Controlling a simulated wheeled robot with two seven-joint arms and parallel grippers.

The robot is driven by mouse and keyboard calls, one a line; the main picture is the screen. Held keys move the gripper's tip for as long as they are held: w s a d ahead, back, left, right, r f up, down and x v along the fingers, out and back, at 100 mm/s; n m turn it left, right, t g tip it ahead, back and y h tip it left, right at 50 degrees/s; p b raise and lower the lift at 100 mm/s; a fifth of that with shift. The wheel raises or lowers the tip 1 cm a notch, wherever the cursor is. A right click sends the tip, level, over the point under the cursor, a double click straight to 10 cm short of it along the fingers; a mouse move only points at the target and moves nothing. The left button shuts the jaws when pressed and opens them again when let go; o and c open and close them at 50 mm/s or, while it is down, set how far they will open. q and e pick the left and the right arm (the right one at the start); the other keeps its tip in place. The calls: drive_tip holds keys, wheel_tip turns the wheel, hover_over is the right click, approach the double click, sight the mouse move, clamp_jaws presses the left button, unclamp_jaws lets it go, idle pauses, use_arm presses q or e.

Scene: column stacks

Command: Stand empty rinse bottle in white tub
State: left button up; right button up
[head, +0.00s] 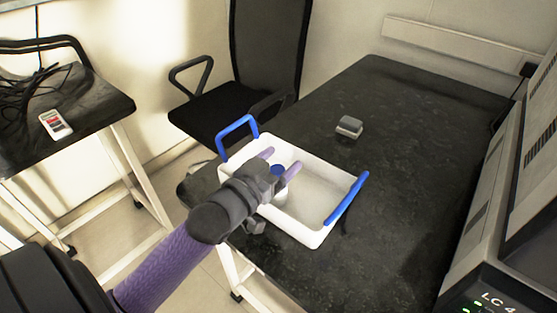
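The white tub (312,236) with two blue handles sits on the dark bench near its front left edge. A bottle with a blue cap (278,171) and a pale body (281,194) is at the tub's left part, partly hidden by my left gripper; it looks roughly upright. My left gripper (280,161) reaches over the tub's near left wall, with its purple fingertips on either side of the bottle's top. I cannot tell whether the fingers touch the bottle or whether its base rests on the tub floor. My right gripper is out of view.
A small grey and white block (349,127) lies on the bench (420,130) behind the tub. A machine (510,230) stands at the right. A black chair (225,107) is behind, and a side table (95,105) with cables and a handset is at left. The tub's right part is empty.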

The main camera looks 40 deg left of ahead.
use_arm(q)
drive_tip(key=shift+s+r+p, duration=0.4)
drive_tip(key=shift+s+r, duration=0.05)
drive_tip(key=shift+r, duration=0.2)
drive_tip(key=s+p, duration=0.2)
drive_tip(key=s, duration=0.9)
drive_tip(key=shift+a+p, duration=0.35)
